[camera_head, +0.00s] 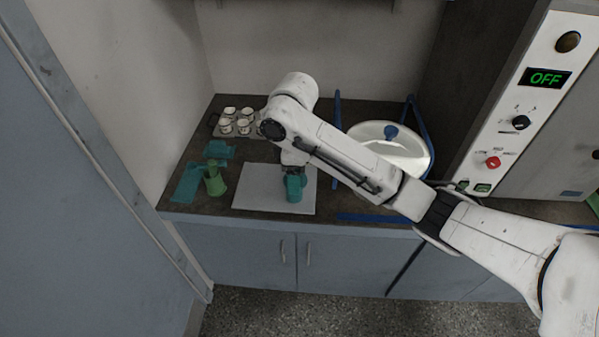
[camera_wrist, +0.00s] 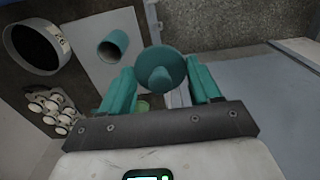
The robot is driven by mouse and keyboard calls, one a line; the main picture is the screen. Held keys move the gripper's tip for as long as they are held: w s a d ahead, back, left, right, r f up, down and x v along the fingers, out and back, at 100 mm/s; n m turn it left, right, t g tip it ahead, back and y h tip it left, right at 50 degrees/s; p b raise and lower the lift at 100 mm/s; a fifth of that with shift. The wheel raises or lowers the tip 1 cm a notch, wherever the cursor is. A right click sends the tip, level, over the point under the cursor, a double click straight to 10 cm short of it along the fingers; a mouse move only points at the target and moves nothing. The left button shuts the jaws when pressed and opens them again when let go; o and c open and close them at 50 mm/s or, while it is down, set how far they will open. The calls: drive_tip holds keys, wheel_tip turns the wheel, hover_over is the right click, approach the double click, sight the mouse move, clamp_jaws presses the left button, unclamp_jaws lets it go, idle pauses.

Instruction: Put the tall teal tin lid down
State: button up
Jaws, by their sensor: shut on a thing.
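The tall teal tin lid (camera_wrist: 160,70) is a round teal disc with a knob, seen in the wrist view between the two teal fingers of my gripper (camera_wrist: 161,64). My gripper is shut on it. In the wrist view an open teal tin (camera_wrist: 113,46) stands on the pale board (camera_wrist: 84,28), apart from the lid in the picture. In the head view my gripper (camera_head: 293,172) is over the pale board (camera_head: 255,190), with teal shapes (camera_head: 294,188) at its tip. I cannot tell lid from tin there, nor the lid's height above the board.
A green vessel (camera_head: 214,181) and a teal mat (camera_head: 187,184) lie left of the board. A tray (camera_head: 216,130) with several white cups is behind. A large white bowl (camera_head: 414,157) is to the right. The wrist view shows a dark-insided round container (camera_wrist: 38,48). The board's left part is clear.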

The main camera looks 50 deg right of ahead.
drive_tip(key=w+d+f+b, duration=0.6)
drive_tip(key=w+d+f, duration=0.2)
drive_tip(key=f, duration=0.4)
drive_tip(key=shift+w+b, duration=0.2)
drive_tip(key=shift+b, duration=0.15)
drive_tip(key=shift+f, duration=0.55)
drive_tip(key=o, duration=1)
drive_tip(key=shift+o, duration=0.2)
drive_tip(key=shift+r, duration=0.1)
